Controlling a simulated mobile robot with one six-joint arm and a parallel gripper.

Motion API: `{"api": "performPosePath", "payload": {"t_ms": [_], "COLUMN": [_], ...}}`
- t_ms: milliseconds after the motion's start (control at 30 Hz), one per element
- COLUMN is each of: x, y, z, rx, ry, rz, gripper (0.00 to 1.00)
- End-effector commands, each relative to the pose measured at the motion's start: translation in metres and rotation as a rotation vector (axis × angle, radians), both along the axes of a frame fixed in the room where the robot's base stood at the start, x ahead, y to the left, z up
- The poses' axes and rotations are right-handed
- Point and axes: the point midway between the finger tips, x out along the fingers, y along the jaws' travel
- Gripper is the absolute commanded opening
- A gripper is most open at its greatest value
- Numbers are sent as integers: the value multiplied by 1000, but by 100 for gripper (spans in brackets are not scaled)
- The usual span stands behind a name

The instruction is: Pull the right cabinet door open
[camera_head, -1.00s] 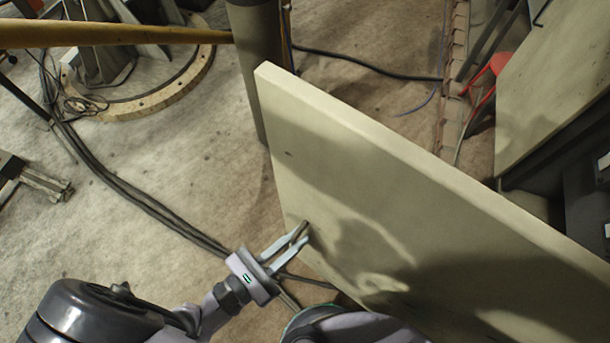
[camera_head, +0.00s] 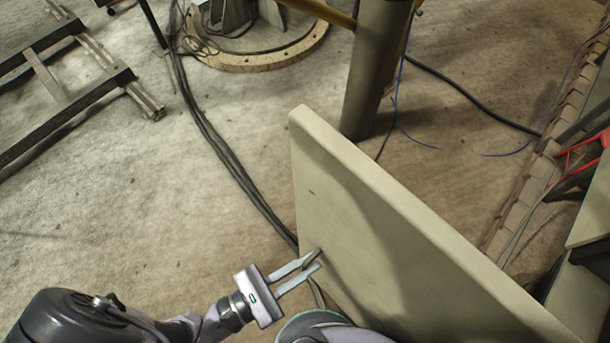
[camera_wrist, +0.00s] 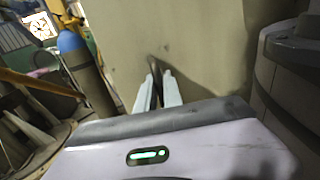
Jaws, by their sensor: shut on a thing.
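The cabinet door (camera_head: 385,230) is a pale beige panel that stands swung out over the floor in the head view. It also fills the upper middle of the wrist view (camera_wrist: 200,55). A small dark handle (camera_head: 314,256) sticks out from its face near the free edge. My gripper (camera_head: 312,262) is at the handle, with its two pale fingers on either side of it, shut on it. In the wrist view the fingers (camera_wrist: 158,88) reach to the door face with the dark handle between them. The hinge side and cabinet body are mostly out of frame.
A grey column (camera_head: 375,75) stands on the floor just behind the door's free edge. Dark cables (camera_head: 205,135) run across the floor. A dark metal frame (camera_head: 65,90) lies at the upper left. Bare floor (camera_head: 130,200) is clear left of the door.

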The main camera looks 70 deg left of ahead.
Motion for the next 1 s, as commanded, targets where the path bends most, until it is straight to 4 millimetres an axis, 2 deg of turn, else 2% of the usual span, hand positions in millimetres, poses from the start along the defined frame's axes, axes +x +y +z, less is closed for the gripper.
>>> {"api": "performPosePath", "payload": {"t_ms": [167,200,300,767,867,1000], "x": [0,0,0,-2,-14,-49], "y": [0,0,0,0,-2,-10], "z": [0,0,0,0,0,0], "rx": [0,0,0,1,2,3], "ry": [0,0,0,0,1,3], "rz": [0,0,0,1,3,5], "gripper": [0,17,32,32,32,32]}}
